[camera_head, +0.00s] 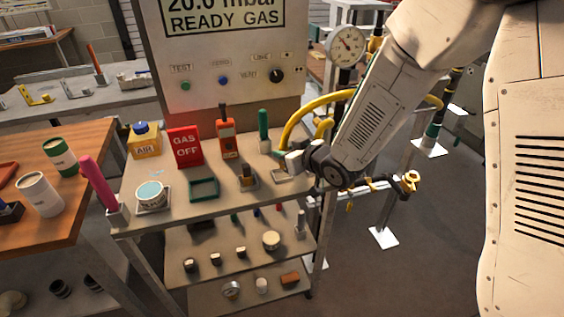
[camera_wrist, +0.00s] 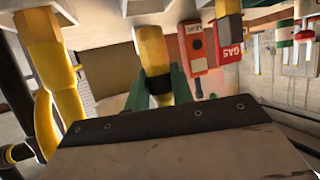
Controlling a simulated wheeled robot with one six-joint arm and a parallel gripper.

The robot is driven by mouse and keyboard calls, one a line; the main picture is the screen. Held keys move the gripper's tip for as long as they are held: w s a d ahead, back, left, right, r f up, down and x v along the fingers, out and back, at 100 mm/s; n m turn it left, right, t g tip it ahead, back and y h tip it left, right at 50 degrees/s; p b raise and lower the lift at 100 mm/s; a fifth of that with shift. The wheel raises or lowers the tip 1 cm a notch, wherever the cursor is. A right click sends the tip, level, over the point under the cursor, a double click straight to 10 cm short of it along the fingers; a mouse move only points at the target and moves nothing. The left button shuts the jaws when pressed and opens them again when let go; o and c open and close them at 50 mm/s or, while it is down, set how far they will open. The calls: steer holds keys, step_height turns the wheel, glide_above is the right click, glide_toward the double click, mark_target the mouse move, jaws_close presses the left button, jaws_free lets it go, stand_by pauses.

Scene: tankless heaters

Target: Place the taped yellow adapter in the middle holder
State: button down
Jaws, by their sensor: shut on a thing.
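The yellow adapter (camera_wrist: 153,55) with a dark tape band is between the green fingers of my gripper (camera_wrist: 157,90) in the wrist view, and the gripper is shut on it. In the head view my gripper (camera_head: 283,154) is over the right end of the cart's top shelf, and I cannot make out the adapter there. A small pale holder (camera_head: 281,176) is just below the gripper. Another holder (camera_head: 248,184) with a dark and yellow piece stands to its left. I cannot tell for sure which holder is the middle one.
A green upright handle (camera_head: 264,126), an orange detector (camera_head: 228,142) and a red GAS OFF sign (camera_head: 186,147) stand close on the left. A green tray (camera_head: 204,189) is on the same shelf. A yellow hose (camera_head: 301,108) arches behind my gripper, below a gauge (camera_head: 346,45).

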steer(key=shift+a, duration=0.35)
steer(key=shift+w+a+f, duration=0.1)
steer(key=shift+a+f, duration=0.05)
steer(key=shift+f, duration=1.6)
steer(key=shift+f, duration=0.1)
steer(key=c, duration=1.2)
jaws_free()
